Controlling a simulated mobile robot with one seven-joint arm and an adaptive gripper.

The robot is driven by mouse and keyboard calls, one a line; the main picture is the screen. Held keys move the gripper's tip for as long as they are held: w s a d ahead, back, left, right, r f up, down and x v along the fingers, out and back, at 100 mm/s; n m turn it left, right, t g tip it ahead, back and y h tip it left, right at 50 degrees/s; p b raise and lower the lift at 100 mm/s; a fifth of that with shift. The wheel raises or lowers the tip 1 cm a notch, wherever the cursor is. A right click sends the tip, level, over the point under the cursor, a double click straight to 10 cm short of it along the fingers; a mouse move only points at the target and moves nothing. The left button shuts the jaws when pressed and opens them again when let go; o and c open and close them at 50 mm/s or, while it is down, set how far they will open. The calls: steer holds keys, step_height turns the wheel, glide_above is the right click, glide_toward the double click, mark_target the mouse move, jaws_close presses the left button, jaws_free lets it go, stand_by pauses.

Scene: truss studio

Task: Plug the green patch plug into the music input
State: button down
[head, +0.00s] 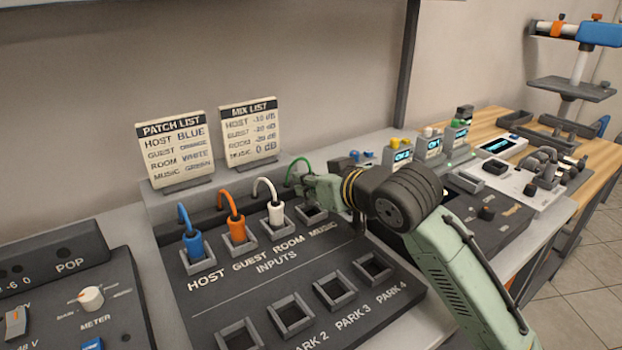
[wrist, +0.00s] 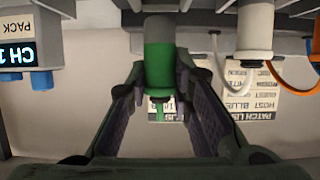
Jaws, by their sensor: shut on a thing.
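The green patch plug (wrist: 159,62) is between the fingers of my gripper (wrist: 158,85) in the wrist view, which looks upside down. My gripper (head: 312,186) is shut on it at the music input. The plug's grey end points to the panel; how deep it sits cannot be told. In the head view my gripper hides the plug's body, and only its green cable (head: 296,166) shows, arching behind. The music input (head: 312,214) is a square grey-rimmed socket, the rightmost of the back row, just below my fingers.
Blue (head: 194,244), orange (head: 237,230) and white (head: 276,213) plugs stand in the host, guest and room inputs. Empty park sockets (head: 335,290) line the front. The patch list (head: 174,146) and mix list (head: 250,130) stand behind. Small display units (head: 400,152) are to the right.

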steer(key=shift+f+b, duration=0.4)
steer(key=shift+f, duration=0.45)
steer(key=shift+s+d, duration=0.1)
steer(key=shift+s, duration=0.05)
steer(key=shift+f+b, duration=0.5)
steer(key=shift+f, duration=0.15)
stand_by(0.9)
steer(key=c, duration=1.7)
jaws_free()
steer(key=shift+p+v, duration=1.35)
steer(key=shift+v, duration=3.8)
steer(key=shift+s+d+r, duration=0.1)
steer(key=shift+s+d, duration=0.1)
steer(key=shift+s, duration=0.1)
